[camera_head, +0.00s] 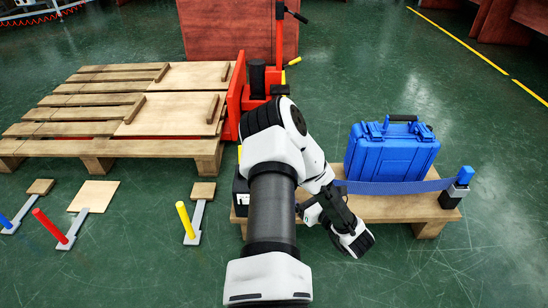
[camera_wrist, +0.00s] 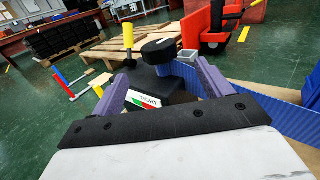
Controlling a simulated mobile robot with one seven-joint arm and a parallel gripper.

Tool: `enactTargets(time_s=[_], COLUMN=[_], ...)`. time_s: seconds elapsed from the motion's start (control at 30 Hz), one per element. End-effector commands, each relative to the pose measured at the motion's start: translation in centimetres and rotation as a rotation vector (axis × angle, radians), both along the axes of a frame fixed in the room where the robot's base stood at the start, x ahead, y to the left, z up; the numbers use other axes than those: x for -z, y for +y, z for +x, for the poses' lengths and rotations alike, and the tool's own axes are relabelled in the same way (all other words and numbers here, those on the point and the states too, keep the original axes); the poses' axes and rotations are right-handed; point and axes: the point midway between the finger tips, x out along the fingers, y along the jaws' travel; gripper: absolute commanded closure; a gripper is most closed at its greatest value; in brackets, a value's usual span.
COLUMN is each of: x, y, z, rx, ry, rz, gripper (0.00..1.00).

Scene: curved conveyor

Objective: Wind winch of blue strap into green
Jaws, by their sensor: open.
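The blue strap (camera_head: 395,187) runs across the front of a blue case (camera_head: 392,152) on a wooden pallet, to a blue-topped post (camera_head: 463,178) at right. Its left end is hidden behind my arm. A black winch box (camera_head: 241,192) partly shows left of my arm. In the wrist view, my gripper (camera_wrist: 162,90) is open, its two purple fingers on either side of the winch box (camera_wrist: 165,86). The box bears a black knob (camera_wrist: 158,50) and a label with green and red, reading something like "TIGHT". I cannot tell whether the fingers touch anything.
A bigger pallet (camera_head: 95,148) with a red pallet jack (camera_head: 238,95) stands at back left. Yellow (camera_head: 186,220), red (camera_head: 49,225) and blue levers stand on the floor at left. The green floor at front right is clear.

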Motion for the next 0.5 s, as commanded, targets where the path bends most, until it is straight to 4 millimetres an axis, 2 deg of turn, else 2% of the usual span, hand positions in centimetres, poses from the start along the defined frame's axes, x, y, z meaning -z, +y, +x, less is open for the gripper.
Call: enactTargets(time_s=[0.03, 0.3, 0.37, 0.5], x=[-0.6, -0.6, 0.6, 0.4], y=[0.3, 1.3, 2.0, 3.3], z=[0.2, 1.2, 2.0, 3.8], rx=[-0.004, -0.004, -0.007, -0.007], ry=[0.003, 0.001, 0.001, -0.003], rz=[-0.001, 0.0, -0.003, 0.0], gripper=[0.22, 0.22, 0.22, 0.22])
